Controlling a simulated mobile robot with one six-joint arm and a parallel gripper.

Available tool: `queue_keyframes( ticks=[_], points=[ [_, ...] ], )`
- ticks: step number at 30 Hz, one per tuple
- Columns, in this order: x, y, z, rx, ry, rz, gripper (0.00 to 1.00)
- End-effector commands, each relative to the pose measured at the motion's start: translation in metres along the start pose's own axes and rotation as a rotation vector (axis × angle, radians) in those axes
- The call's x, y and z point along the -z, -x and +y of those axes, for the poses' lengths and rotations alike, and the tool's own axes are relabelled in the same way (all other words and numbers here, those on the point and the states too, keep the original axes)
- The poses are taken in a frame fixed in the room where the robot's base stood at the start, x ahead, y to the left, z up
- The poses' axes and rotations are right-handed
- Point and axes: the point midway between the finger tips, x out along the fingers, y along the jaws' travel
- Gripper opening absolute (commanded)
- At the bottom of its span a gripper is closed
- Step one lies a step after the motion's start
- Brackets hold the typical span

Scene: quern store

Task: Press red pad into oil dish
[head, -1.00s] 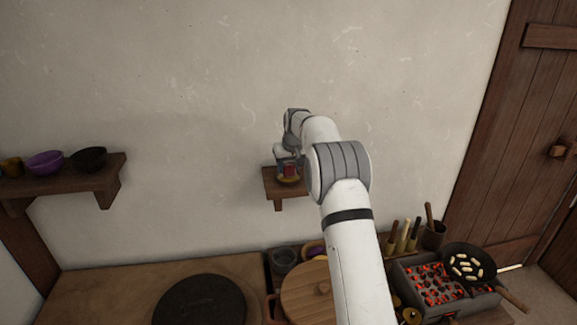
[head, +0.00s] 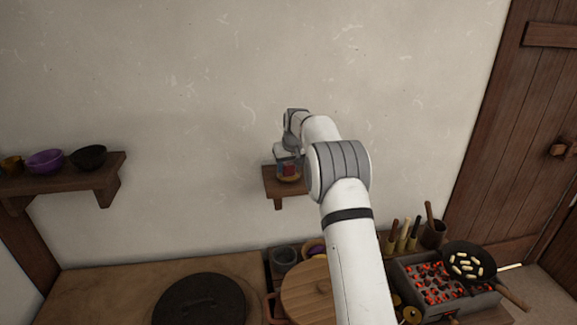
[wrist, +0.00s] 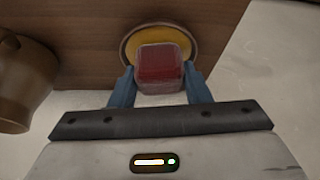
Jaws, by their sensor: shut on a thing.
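The red pad (wrist: 158,64) is a small rounded block between the two blue fingers of my gripper (wrist: 159,82) in the wrist view. My gripper is shut on it. The oil dish (wrist: 132,46) is a shallow round dish with yellow oil, right behind the pad in the wrist view; the pad covers part of it. I cannot tell whether the pad touches the oil. In the head view the dish (head: 288,179) sits on a small wooden wall shelf (head: 274,190), with the red pad (head: 288,169) at it. My arm hides the shelf's right part.
A brown cup (wrist: 22,85) stands on the shelf left of the dish in the wrist view. Below are a lidded pot (head: 308,290), a glowing brazier (head: 425,285) and a pan (head: 468,264). A shelf with bowls (head: 88,157) is at left. The wall behind is plain.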

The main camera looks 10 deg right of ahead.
Motion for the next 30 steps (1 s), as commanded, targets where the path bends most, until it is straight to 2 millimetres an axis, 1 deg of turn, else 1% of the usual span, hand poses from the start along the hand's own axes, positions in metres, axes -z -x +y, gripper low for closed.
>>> queue_keyframes(
  ticks=[14,30],
  points=[
    [-0.001,0.0,0.001,0.0,0.0,-0.004,0.25],
    [0.017,0.04,0.0,0.0,0.0,-0.001,0.25]
  ],
)
